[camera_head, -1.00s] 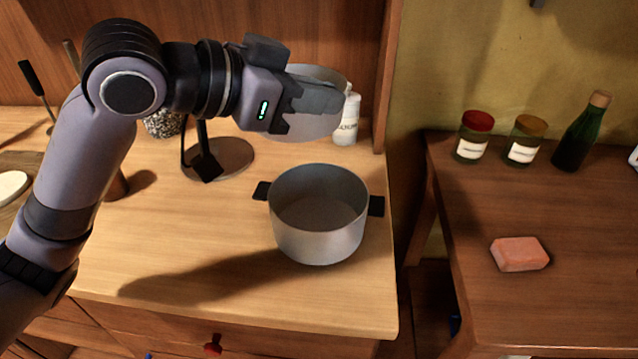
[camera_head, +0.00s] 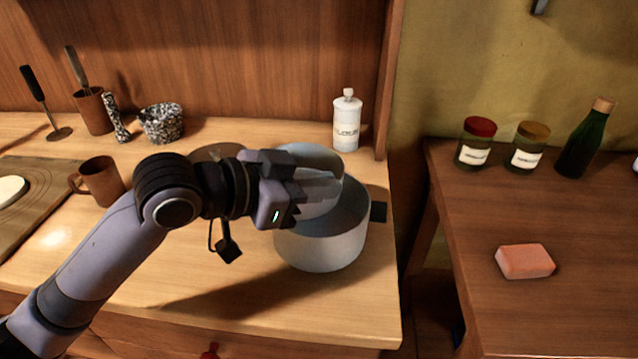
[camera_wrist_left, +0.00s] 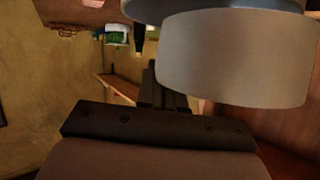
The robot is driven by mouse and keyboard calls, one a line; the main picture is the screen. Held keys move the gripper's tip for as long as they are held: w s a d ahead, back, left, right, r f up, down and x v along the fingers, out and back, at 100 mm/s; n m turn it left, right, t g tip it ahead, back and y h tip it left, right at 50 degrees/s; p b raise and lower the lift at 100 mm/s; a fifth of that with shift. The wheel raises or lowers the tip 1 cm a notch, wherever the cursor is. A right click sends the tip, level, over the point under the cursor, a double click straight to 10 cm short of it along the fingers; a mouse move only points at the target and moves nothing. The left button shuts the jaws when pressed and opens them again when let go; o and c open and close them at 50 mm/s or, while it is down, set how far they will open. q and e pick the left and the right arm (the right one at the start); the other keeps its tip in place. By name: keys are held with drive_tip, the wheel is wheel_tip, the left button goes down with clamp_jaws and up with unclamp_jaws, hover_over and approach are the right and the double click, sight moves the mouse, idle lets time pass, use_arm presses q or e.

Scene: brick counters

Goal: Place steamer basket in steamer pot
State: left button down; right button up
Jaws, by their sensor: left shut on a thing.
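The steamer pot (camera_head: 322,250) is a grey metal pot with dark side handles, standing on the wooden counter near its right end. My left gripper (camera_head: 315,188) is shut on the steamer basket (camera_head: 310,157), a plain grey metal cylinder. The basket is over the pot's mouth, toward its left and back, and looks slightly tilted; its lower part seems to overlap the pot's opening. I cannot tell whether it touches the rim. In the left wrist view the basket (camera_wrist_left: 235,60) fills the upper right. The pot's left handle is hidden behind my gripper. My right gripper is not in view.
A white bottle (camera_head: 347,122) stands behind the pot, near the wooden side panel. A brown mug (camera_head: 101,181), a speckled mortar (camera_head: 162,123) and a cutting board (camera_head: 45,200) are at the left. A lower table with jars and a pink block (camera_head: 525,261) is at the right.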

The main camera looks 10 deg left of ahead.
use_arm(q)
drive_tip(key=shift+f, duration=0.1)
drive_tip(key=shift+f, duration=0.35)
drive_tip(key=c, duration=1.3)
unclamp_jaws()
drive_tip(key=shift+o, duration=0.2)
drive_tip(key=shift+r, duration=0.5)
drive_tip(key=v, duration=1.2)
